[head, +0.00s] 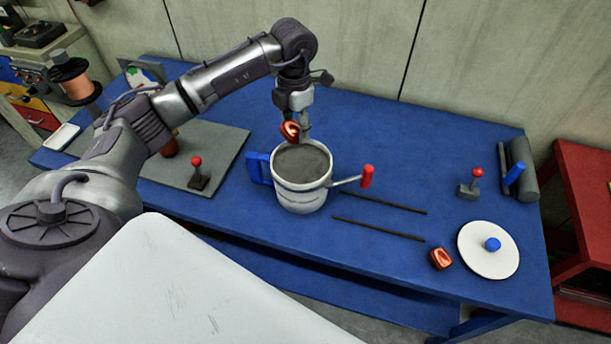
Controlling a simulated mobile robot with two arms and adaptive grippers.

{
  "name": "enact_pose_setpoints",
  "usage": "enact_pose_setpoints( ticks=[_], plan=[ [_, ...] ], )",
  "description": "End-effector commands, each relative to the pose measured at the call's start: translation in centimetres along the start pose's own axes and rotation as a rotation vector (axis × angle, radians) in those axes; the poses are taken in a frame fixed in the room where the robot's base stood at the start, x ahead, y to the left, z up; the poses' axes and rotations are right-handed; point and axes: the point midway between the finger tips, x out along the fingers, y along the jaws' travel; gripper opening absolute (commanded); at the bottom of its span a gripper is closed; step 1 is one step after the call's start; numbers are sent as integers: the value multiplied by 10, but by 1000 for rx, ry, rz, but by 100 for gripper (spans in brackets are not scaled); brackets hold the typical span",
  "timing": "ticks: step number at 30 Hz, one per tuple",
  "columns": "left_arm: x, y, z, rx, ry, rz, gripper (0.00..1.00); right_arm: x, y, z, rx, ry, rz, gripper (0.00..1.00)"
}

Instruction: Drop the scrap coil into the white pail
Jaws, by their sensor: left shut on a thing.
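The white pail (302,195) stands upright on the blue table, with a dark grey inside and a red-ended handle out to its right. My left gripper (291,124) is above the back rim of the pail, pointing down. It is shut on a copper-red scrap coil (290,131), which hangs over the rear left part of the pail's mouth. A second similar copper coil (440,259) lies on the table at the right, beside the white lid. My right gripper does not show.
The blue table (400,170) also bears a round white lid (489,249) with a blue knob, two dark rods (379,228), a red-knobbed lever (470,184) and a grey roller (524,172). A grey mat (222,150) with another red-knobbed lever (198,175) lies left of the pail.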

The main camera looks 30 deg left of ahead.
Motion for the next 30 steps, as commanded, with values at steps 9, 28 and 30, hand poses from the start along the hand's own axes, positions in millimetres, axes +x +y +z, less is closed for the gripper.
enact_pose_setpoints(
  ticks=[9, 28, 30],
  plan=[
    [37, 0, 0, 0, -1, -1, 13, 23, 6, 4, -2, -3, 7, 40],
    [39, 0, 0, 1, -1, 0, 81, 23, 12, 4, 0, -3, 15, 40],
    [39, 0, 0, 1, -1, 0, 81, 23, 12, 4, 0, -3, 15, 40]
  ],
)
